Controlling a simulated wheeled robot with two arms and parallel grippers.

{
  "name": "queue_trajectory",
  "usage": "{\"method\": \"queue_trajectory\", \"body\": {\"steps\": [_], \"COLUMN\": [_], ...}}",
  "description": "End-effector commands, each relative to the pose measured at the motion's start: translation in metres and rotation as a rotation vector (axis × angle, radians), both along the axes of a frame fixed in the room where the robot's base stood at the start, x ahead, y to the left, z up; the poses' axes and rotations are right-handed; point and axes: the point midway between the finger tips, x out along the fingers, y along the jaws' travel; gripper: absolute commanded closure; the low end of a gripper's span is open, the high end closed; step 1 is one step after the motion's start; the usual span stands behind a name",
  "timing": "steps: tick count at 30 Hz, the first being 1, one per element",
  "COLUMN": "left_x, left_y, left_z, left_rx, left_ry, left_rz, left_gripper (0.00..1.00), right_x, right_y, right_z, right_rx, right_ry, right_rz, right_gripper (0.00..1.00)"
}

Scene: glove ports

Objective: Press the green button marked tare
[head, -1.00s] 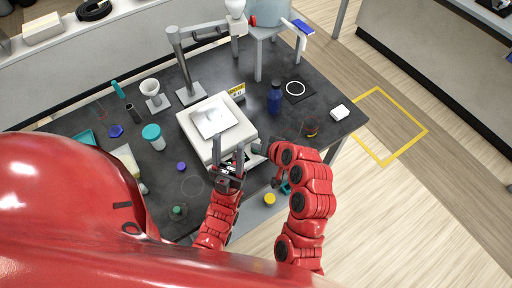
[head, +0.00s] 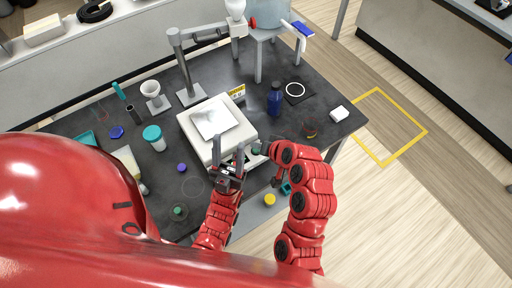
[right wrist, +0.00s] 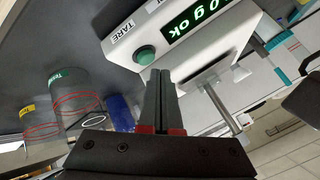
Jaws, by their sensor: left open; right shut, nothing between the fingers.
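A white scale (head: 240,131) with a pale square pan stands on the dark table in the head view. In the right wrist view its front panel shows a round green button (right wrist: 145,55), a label reading TARE (right wrist: 123,30) and a lit green display (right wrist: 195,22). My right gripper (right wrist: 160,73) is shut and empty, its fingertips close to the button; I cannot tell whether they touch it. In the head view my right gripper (head: 262,149) is at the scale's front right, partly hidden by its arm. My left gripper (head: 228,148) is open and empty before the scale's front.
A blue bottle (head: 274,100) stands right of the scale. A grey stand (head: 188,80) is behind it. A teal-lidded jar (head: 153,137) and a purple cap (head: 182,167) lie to its left.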

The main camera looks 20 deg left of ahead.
Motion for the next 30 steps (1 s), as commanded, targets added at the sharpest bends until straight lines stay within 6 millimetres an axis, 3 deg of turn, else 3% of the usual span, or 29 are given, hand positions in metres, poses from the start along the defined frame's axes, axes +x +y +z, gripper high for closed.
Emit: {"method": "queue_trajectory", "body": {"steps": [10, 24, 30], "left_x": [0.0, 0.0, 0.0], "left_y": [0.0, 0.0, 0.0], "left_z": [0.002, 0.024, 0.025], "left_rx": [0.0, 0.0, 0.0], "left_ry": [0.0, 0.0, 0.0], "left_rz": [0.0, 0.0, 0.0], "left_gripper": [0.5, 0.5, 0.5], "right_x": [0.0, 0.001, 0.0], "right_y": [0.0, 0.0, 0.0], "right_z": [0.003, 0.047, 0.05], "right_rx": [0.0, 0.001, 0.0], "right_ry": [-0.001, -0.002, 0.001], "right_rz": [-0.001, -0.001, 0.001], "right_gripper": [1.0, 1.0, 1.0]}}
